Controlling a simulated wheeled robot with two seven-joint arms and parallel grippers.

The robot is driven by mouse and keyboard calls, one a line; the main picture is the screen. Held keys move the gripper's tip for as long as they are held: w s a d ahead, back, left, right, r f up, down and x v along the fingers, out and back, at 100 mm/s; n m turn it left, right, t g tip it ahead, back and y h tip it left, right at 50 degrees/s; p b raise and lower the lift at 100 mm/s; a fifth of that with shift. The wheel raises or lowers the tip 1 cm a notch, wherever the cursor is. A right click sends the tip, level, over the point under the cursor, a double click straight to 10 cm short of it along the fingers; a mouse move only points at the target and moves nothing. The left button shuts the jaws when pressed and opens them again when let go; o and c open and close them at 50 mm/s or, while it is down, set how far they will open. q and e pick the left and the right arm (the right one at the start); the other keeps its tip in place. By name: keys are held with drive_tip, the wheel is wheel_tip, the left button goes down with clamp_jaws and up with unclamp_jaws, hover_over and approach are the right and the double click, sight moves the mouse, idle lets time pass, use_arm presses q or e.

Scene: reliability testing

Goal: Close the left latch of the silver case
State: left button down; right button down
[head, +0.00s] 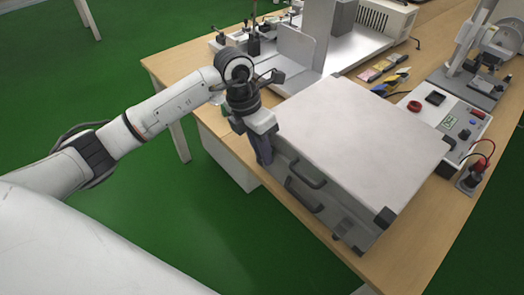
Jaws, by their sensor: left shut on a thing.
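The silver case (360,130) lies flat on the wooden table with its lid down. Its front side, facing the table's near edge, has dark handles (306,173) in the middle. A right latch (343,229) shows near the right front corner. My left gripper (264,158) points down at the left end of the case's front, where the left latch is. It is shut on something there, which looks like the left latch. The fingers hide that latch, so its position cannot be seen. My right gripper is not in view.
A metal test device (298,48) stands behind the case. Pliers and small tools (388,80) lie at the back right. A control panel with cables (450,120) and a grey stand (478,75) stand on the right. Floor is clear in front of the table.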

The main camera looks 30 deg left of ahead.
use_arm(q)
drive_tip(key=shift+d, duration=0.1)
drive_tip(key=c, duration=1.7)
unclamp_jaws()
drive_tip(key=b+v, duration=0.1)
drive_tip(key=v, duration=0.9)
drive_tip(key=shift+r, duration=0.2)
